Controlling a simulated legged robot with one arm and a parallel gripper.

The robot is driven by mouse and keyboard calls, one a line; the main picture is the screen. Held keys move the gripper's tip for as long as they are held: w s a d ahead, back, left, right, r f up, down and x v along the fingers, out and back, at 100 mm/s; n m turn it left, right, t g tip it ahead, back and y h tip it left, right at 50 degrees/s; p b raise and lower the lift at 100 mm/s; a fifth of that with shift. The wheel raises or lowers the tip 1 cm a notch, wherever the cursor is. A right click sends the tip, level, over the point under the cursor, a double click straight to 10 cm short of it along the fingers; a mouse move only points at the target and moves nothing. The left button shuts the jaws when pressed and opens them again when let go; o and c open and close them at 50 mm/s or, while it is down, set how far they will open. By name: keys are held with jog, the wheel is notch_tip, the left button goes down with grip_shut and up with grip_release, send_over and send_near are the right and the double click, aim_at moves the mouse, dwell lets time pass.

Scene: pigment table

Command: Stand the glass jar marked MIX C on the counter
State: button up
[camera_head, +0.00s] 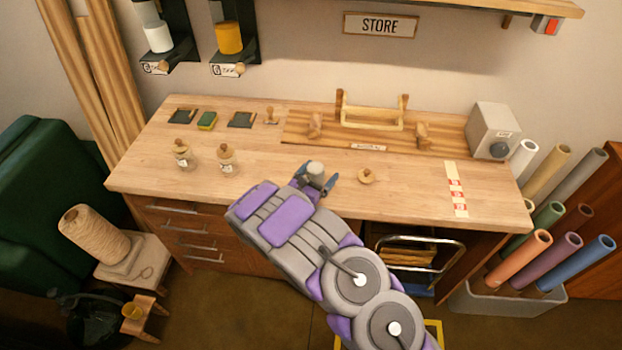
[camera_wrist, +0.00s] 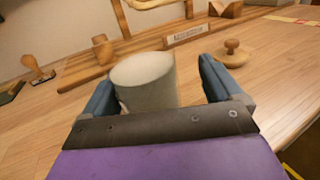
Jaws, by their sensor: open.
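A grey-white jar (camera_head: 316,170) without a lid is near the front edge of the counter (camera_head: 400,195). It also shows in the wrist view (camera_wrist: 145,82), between my fingers. My gripper (camera_head: 315,181) is open around it, with gaps between the jar and the blue fingers in the wrist view (camera_wrist: 158,88). The jar looks roughly upright. Its base is hidden by my gripper, so I cannot tell if it touches the counter. Its marking is not readable. A wooden knobbed lid (camera_head: 367,177) lies on the counter to the right.
Two lidded jars (camera_head: 183,155) (camera_head: 227,160) stand at the left. A wooden board with a rack (camera_head: 372,123) is behind my gripper. A grey box with a dial (camera_head: 493,130) and a red-marked strip (camera_head: 456,190) are at the right. The counter's front middle-right is mostly clear.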

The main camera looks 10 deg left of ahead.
jog(key=s+a+p, duration=0.1)
jog(key=s+a, duration=0.5)
jog(key=shift+s, duration=0.1)
jog(key=s+d+r+m+g+h, duration=0.2)
jog(key=s+d+r+m+g, duration=0.3)
jog(key=d, duration=0.4)
jog(key=s+d+r+m+g+h, duration=0.35)
jog(key=d+r+m, duration=0.25)
jog(key=d+r, duration=0.3)
jog(key=s+d+r+m+g+h, duration=0.1)
jog(key=s+d+r+m+g, duration=0.4)
jog(key=d, duration=0.5)
jog(key=s+d+r+m+g+y, duration=0.25)
jog(key=s+m, duration=0.25)
jog(key=s, duration=0.4)
jog(key=s+d+r+m+g+y, duration=0.1)
jog(key=s+d+m+g+y, duration=0.25)
jog(key=s, duration=0.45)
jog(key=s+a+m+t+y, duration=0.2)
jog(key=s+a+m+y, duration=0.4)
jog(key=s+a+y, duration=0.3)
jog(key=s+a, duration=0.2)
jog(key=s, duration=0.1)
jog(key=shift+r+p, duration=0.3)
jog(key=shift+r, duration=0.05)
